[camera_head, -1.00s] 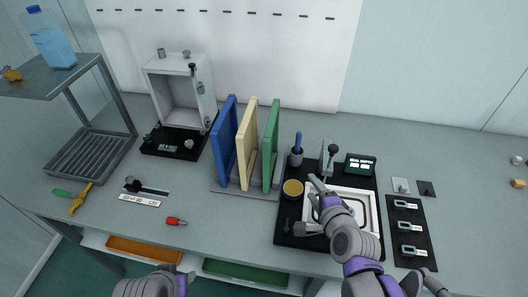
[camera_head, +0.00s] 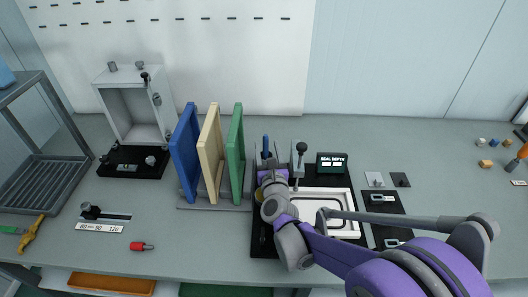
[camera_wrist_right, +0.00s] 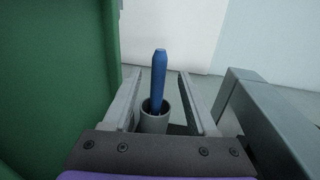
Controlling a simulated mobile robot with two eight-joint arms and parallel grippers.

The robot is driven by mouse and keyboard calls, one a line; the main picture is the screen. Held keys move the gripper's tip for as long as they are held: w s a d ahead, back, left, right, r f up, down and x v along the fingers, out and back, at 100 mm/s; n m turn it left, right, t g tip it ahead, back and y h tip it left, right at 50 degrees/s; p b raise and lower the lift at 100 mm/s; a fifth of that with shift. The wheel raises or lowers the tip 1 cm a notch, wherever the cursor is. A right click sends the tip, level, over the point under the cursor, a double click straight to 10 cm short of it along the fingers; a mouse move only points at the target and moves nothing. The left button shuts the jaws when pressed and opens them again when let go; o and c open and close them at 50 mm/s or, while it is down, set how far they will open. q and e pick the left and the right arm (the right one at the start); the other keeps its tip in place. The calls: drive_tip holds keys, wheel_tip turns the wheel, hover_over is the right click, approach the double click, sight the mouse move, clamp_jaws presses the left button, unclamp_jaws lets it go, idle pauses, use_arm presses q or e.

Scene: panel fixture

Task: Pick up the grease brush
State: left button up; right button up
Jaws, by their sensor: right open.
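The grease brush appears as a blue handle (camera_head: 265,143) standing upright in a small grey cup (camera_head: 267,162) on the black tray. In the right wrist view the blue handle (camera_wrist_right: 159,78) rises from the round grey cup (camera_wrist_right: 154,121), between and beyond the two fingers. My right gripper (camera_head: 270,177) is just in front of the cup in the head view, partly hidden by its own wrist. In the wrist view the right gripper (camera_wrist_right: 160,76) is open, with its fingers on either side of the handle and visible gaps. My left gripper is out of view.
A green panel (camera_head: 236,150) stands close left of the cup, beside cream (camera_head: 210,152) and blue (camera_head: 185,155) panels. A black-knobbed lever post (camera_head: 300,160) stands close on the right.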

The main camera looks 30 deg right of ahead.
drive_tip(key=x, duration=0.5)
drive_tip(key=shift+w, duration=0.35)
clamp_jaws()
